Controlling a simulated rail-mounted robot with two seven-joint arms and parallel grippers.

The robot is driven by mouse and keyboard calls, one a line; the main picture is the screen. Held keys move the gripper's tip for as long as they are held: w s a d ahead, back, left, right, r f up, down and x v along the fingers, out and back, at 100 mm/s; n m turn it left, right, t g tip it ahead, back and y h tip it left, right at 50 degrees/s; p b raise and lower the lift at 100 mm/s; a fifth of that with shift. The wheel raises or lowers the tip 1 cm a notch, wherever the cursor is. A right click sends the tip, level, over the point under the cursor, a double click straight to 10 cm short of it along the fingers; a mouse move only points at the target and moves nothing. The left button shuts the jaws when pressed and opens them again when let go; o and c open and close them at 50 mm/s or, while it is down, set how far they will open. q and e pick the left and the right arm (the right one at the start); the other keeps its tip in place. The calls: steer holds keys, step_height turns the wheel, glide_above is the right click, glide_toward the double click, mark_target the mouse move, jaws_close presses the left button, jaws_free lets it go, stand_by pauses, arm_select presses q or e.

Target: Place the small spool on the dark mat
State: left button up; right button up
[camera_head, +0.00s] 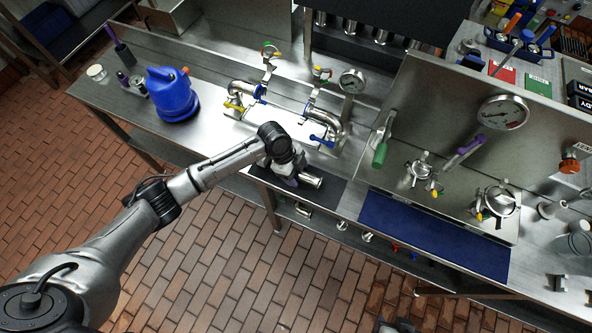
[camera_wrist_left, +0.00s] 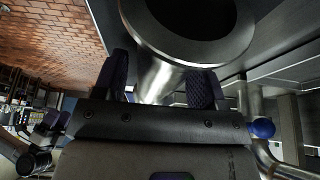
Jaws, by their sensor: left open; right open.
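The small spool (camera_head: 312,181), a short shiny metal pipe piece with a flanged end, lies on its side at the dark mat (camera_head: 328,194). I cannot tell whether it rests fully on the mat. My left gripper (camera_head: 291,181) is right beside it, partly hiding it. In the left wrist view the spool's flange and dark bore (camera_wrist_left: 190,25) fill the top, with its body between the open fingers of my left gripper (camera_wrist_left: 165,85). My right gripper (camera_wrist_left: 47,122) appears small and open at the left wrist view's left edge, apart from the spool.
A blue mat (camera_head: 432,236) lies to the right on the bench. A pipe assembly with valves (camera_head: 290,112) stands behind the dark mat. A blue jug (camera_head: 172,94) stands to the left. Several metal fittings (camera_head: 342,225) show along and below the bench's front edge.

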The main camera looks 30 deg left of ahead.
arm_select(q)
steer(key=shift+a+r, duration=0.15)
steer(key=shift+r, duration=0.45)
steer(key=p+v, duration=0.1)
steer(key=v, duration=1)
steer(key=s+d+f+n+t, duration=0.1)
steer(key=s+d+f+n, duration=0.2)
steer(key=s, duration=0.4)
steer(key=s+d+f+n+t, duration=0.1)
steer(key=s+d+f+n, duration=0.25)
steer(key=s, duration=0.35)
steer(key=s+a+n+y, duration=0.2)
steer(key=s+a+n, duration=0.1)
steer(key=s, duration=0.4)
steer(key=s+a+n+t+y, duration=0.1)
steer(key=s+a+n+y, duration=0.1)
steer(key=s+a+n, duration=0.2)
steer(key=s+r+n, duration=0.1)
steer(key=s+n, duration=0.1)
steer(key=s, duration=0.1)
steer(key=shift+s+t, duration=0.2)
steer(key=shift+t, duration=0.1)
